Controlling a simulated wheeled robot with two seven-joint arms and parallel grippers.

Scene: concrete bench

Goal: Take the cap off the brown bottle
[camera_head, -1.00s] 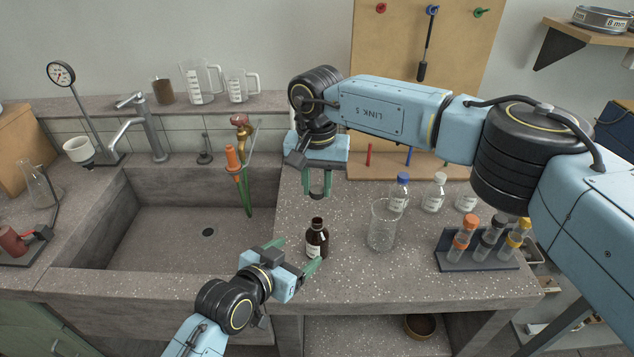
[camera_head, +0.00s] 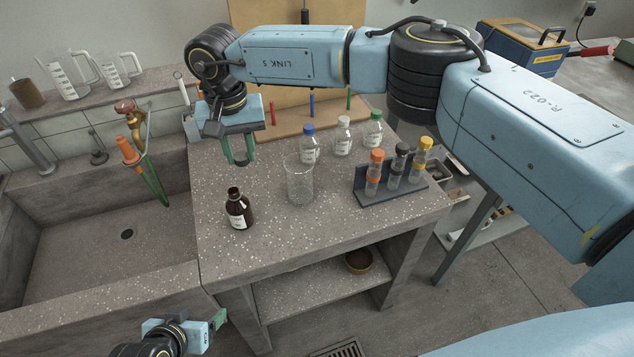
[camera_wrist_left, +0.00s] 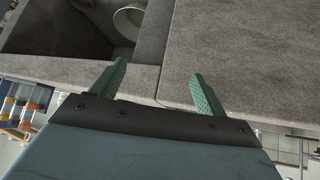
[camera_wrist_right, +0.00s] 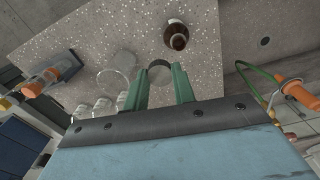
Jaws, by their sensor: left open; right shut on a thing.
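The brown bottle (camera_head: 239,210) stands upright on the bench, left of the glass beaker, with no gripper touching it. In the right wrist view the bottle (camera_wrist_right: 176,38) shows from above, and its neck looks uncapped. My right gripper (camera_head: 240,160) is above the bench behind the bottle, shut on a small round cap (camera_wrist_right: 159,72) between its fingertips. My left gripper (camera_head: 218,320) is low at the front, away from the bottle. In the left wrist view its fingers (camera_wrist_left: 157,85) are apart and empty, near the bench edge.
A glass beaker (camera_head: 300,182) stands right of the bottle. Capped reagent bottles (camera_head: 342,138) stand behind it. A rack (camera_head: 392,192) of tubes is at the right. The sink (camera_head: 110,235) is at the left. The bench front around the bottle is clear.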

